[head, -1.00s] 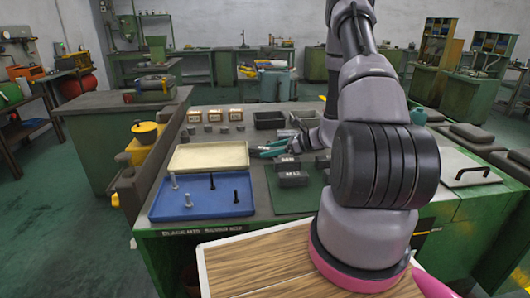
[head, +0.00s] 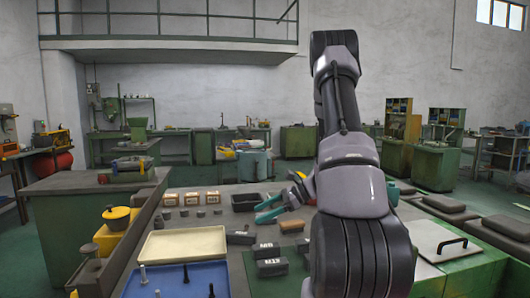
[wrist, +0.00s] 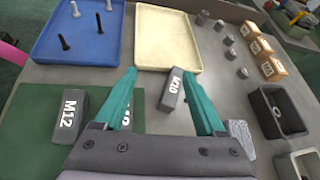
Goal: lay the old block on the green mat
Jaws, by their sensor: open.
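The green mat (head: 300,280) lies on the grey bench and also shows in the wrist view (wrist: 25,125). On it sit a dark block marked M12 (wrist: 70,115) and another dark block (head: 265,250), which the left finger partly hides in the wrist view. A dark block marked M10 (wrist: 172,90) rests on bare bench beyond the mat, and in the head view it is near the mat's left edge (head: 240,238). My gripper (wrist: 157,74) is open above the bench, its teal fingers spread over M10. I cannot tell which block is the old one.
A cream tray (head: 185,243) and a blue tray (head: 130,282) with bolts lie to the left. Small labelled boxes (head: 190,199) and a black bin (head: 245,202) stand behind. A grey speckled block (wrist: 240,135) is beside the right finger.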

